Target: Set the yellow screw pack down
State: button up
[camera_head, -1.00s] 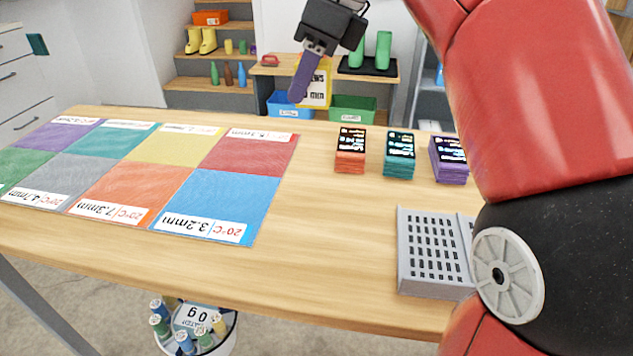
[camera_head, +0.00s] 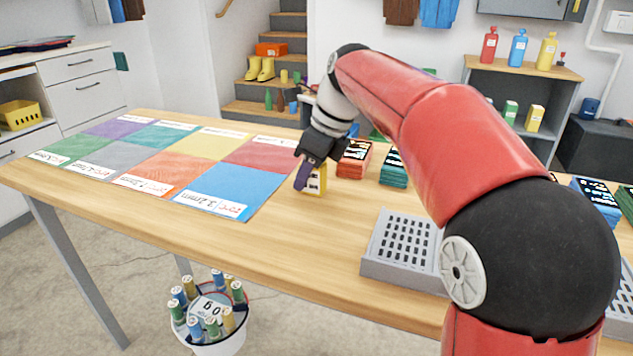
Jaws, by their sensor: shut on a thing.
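The yellow screw pack (camera_head: 318,184) is at the tip of my gripper (camera_head: 305,178), partly hidden behind a purple finger. My gripper is shut on it, pointing down. The pack is low, at or just above the wooden table (camera_head: 275,245), right of the coloured mat; I cannot tell if its bottom touches the wood. The mat (camera_head: 205,150) lies flat with several coloured squares, one of them yellow, each with a white label strip.
An orange pack stack (camera_head: 353,160) stands close right of my gripper, and a teal stack (camera_head: 393,168) beyond it. A grey slotted tray (camera_head: 385,265) sits near the front edge. Bare wood lies between mat and tray. A bucket of bottles (camera_head: 215,330) stands below.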

jog(key=shift+r, duration=0.1)
jog(key=o, duration=1)
jog(key=shift+o, duration=0.2)
